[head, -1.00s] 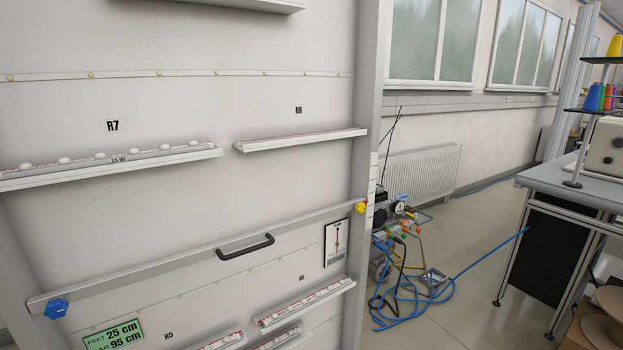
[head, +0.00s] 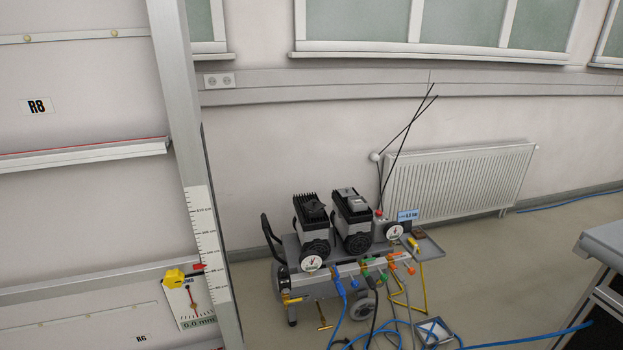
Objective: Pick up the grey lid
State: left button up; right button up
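I cannot make out a grey lid for certain in the head view. A small grey square object (head: 434,331) is on the floor in front of the compressor cart (head: 322,286), partly among blue hoses; I cannot tell whether it is a lid. The cart bears two black and grey motor heads, gauges and coloured valves. A flat grey side tray (head: 430,248) on its right holds a small brown block (head: 418,233). Neither of my grippers is in view.
A light frame panel with a grey post (head: 180,120) and a yellow clamp (head: 174,277) fills the left. A radiator (head: 460,182) is on the back wall. Blue hoses (head: 540,337) cross the floor. A table corner (head: 605,242) is at the right. Floor between cart and table is mostly clear.

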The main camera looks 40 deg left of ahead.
aim_at(348, 192)
jog(key=i+j+u, duration=0.2)
jog(key=i+u, duration=0.15)
jog(key=i, duration=0.7)
jog(key=i+l+u, duration=0.1)
jog(key=i+u, duration=0.3)
jog(key=i, duration=1.05)
